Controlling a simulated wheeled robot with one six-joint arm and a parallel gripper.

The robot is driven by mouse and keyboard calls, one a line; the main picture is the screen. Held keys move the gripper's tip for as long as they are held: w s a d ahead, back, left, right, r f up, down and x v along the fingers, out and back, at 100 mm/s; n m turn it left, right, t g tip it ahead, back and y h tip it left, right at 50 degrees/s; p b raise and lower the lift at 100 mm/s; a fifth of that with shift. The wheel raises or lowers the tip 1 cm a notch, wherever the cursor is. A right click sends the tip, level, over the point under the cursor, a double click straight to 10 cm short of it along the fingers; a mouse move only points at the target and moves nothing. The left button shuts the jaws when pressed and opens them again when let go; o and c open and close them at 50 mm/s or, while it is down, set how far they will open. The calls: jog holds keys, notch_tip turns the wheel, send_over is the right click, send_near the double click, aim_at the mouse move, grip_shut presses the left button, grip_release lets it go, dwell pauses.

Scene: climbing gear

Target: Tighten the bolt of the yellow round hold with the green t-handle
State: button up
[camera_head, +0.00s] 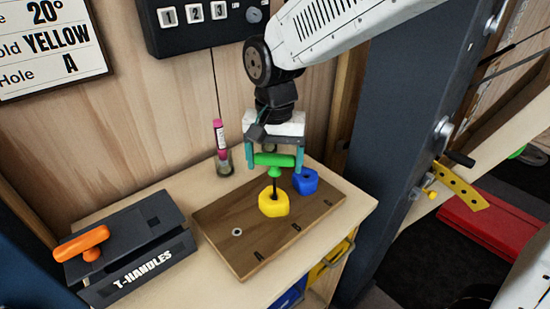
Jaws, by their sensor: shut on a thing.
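The yellow round hold (273,206) sits on the wooden board (230,221) on the table. The green t-handle (273,161) stands upright over it, its thin dark shaft reaching down to the middle of the yellow hold. I cannot tell how deep the tip sits in the bolt, and the bolt itself is hidden. My gripper (274,163) points down above the hold, with its teal fingers at the two ends of the green grip, shut on it. A blue hold (306,181) is just behind and to the right of the yellow one.
A dark T-HANDLES box (140,258) with an orange t-handle (82,243) stands at the left. A pink marker in a glass (222,148) is behind the board. A dark post (405,130) rises at the right. The board's front left is clear.

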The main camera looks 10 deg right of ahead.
jog(key=shift+s+f, duration=0.1)
dwell(0.3)
jog(key=shift+r, duration=1.6)
